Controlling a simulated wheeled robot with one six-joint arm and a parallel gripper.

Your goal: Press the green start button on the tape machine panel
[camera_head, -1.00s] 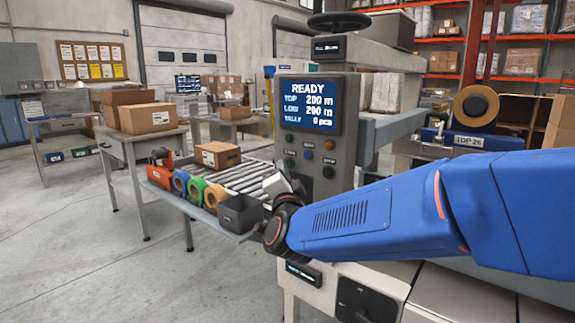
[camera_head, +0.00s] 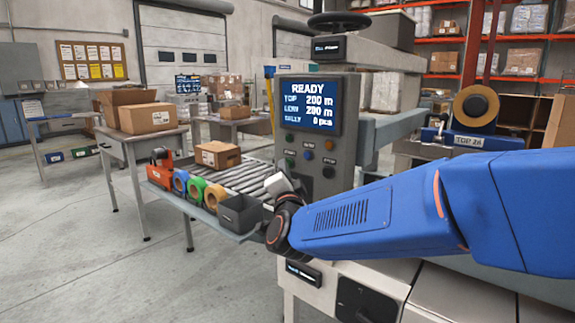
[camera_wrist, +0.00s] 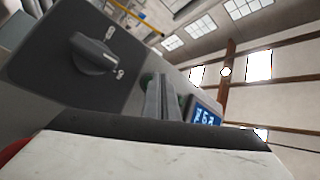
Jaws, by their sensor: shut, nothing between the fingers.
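The tape machine panel (camera_head: 345,118) is a grey upright box with a lit screen (camera_head: 308,95) reading READY.
A dark rotary knob (camera_wrist: 94,54) stands out from the panel near the fingers. A roller conveyor (camera_head: 235,181) with a carton (camera_head: 217,155) lies left of the panel. Tape rolls (camera_head: 196,189) and a dark bin (camera_head: 240,213) line its front shelf.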

